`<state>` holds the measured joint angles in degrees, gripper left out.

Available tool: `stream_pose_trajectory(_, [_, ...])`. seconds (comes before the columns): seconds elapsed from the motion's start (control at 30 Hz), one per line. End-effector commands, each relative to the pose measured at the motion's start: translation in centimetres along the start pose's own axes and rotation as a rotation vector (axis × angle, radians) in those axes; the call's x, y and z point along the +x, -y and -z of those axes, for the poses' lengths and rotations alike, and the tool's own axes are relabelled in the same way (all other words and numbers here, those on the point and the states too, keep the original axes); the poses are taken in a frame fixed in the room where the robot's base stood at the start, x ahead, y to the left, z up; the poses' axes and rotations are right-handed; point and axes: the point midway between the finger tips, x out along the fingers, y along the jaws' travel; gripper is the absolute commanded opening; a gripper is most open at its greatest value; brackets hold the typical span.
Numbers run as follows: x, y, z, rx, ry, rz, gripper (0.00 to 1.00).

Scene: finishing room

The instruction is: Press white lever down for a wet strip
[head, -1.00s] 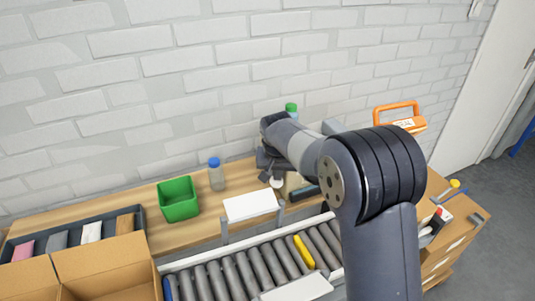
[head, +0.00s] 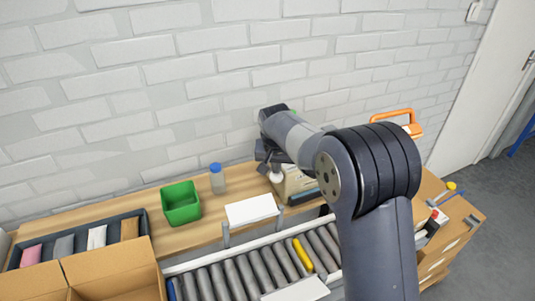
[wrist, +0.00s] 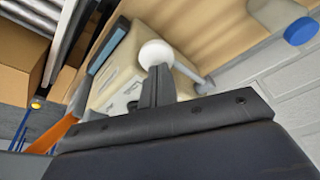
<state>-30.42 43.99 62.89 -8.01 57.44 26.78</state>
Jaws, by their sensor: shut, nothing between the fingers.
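A beige dispenser (head: 297,184) stands on the wooden bench near the wall, partly hidden by my arm. Its white lever ends in a round white knob (head: 276,178); the knob also shows in the wrist view (wrist: 156,53) beside the grey lever rod (wrist: 197,80). My gripper (head: 267,162) is shut and empty, just above the knob in the head view. In the wrist view my shut fingers (wrist: 157,80) reach up to the knob's lower edge and overlap it; I cannot tell whether they touch. No strip shows at the dispenser, whose outlet is partly hidden.
A green bin (head: 181,203), a blue-capped bottle (head: 217,179) and a white sheet (head: 251,209) are left of the dispenser. A roller conveyor (head: 245,268) runs in front, with an open carton (head: 110,265) at left.

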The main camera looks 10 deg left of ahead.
Motion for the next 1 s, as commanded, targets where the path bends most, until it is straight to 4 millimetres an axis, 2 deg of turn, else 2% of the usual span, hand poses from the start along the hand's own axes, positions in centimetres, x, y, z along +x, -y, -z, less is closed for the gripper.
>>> stream_pose_trajectory(0.03, [-0.7, 0.1, 0.3, 0.0, 0.0, 0.0, 0.0])
stream_pose_trajectory(0.6, [-4.6, 0.6, 2.4, 0.0, 0.001, 0.0, 0.0])
stream_pose_trajectory(1.0, [-5.0, 0.7, 2.7, 0.0, 0.002, -0.001, 0.0])
